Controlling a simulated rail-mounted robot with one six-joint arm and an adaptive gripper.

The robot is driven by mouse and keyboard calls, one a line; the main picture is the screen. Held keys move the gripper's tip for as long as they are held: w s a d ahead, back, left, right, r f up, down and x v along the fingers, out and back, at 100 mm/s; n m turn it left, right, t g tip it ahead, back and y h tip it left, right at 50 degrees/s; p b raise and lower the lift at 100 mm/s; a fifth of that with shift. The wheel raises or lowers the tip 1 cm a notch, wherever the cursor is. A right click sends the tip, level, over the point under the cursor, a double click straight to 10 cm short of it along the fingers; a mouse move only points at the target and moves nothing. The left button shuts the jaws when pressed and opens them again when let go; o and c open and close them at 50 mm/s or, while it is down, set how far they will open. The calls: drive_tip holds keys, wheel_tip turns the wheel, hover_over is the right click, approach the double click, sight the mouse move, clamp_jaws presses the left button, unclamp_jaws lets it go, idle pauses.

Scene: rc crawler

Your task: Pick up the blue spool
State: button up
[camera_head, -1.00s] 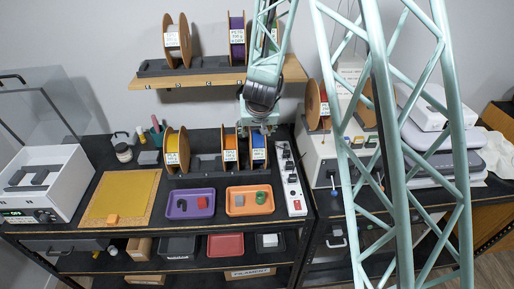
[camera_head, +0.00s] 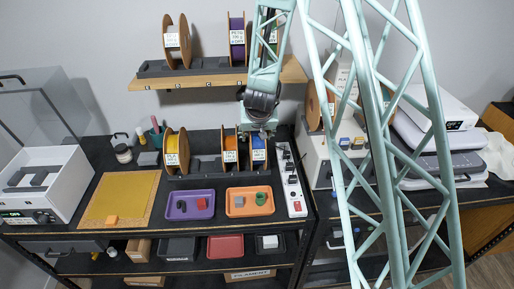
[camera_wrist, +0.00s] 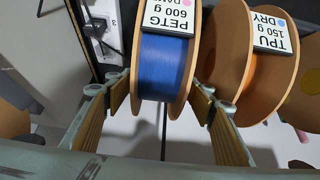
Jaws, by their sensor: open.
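The blue spool (camera_head: 259,152) stands upright in the rack on the bench, at the right end of the row. In the wrist view the blue spool (camera_wrist: 165,65) shows blue filament between tan flanges and a label reading PETG 600 g. My gripper (camera_head: 262,129) is just above it in the head view. In the wrist view my gripper (camera_wrist: 164,98) is open, with one finger on each side of the blue spool; I cannot tell whether they touch its flanges. The right finger is between it and the orange spool.
The orange spool (camera_head: 230,150), labelled TPU, stands close on the left. A yellow spool (camera_head: 176,152) is farther left. A shelf (camera_head: 215,82) with more spools is above. A white power strip (camera_head: 290,180) lies close on the right. Purple (camera_head: 190,205) and orange (camera_head: 249,201) trays are in front.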

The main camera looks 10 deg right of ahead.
drive_tip(key=shift+x, duration=2.55)
drive_tip(key=shift+d, duration=0.15)
drive_tip(key=shift+c, duration=0.4)
drive_tip(key=shift+r, duration=0.1)
drive_tip(key=c, duration=1.3)
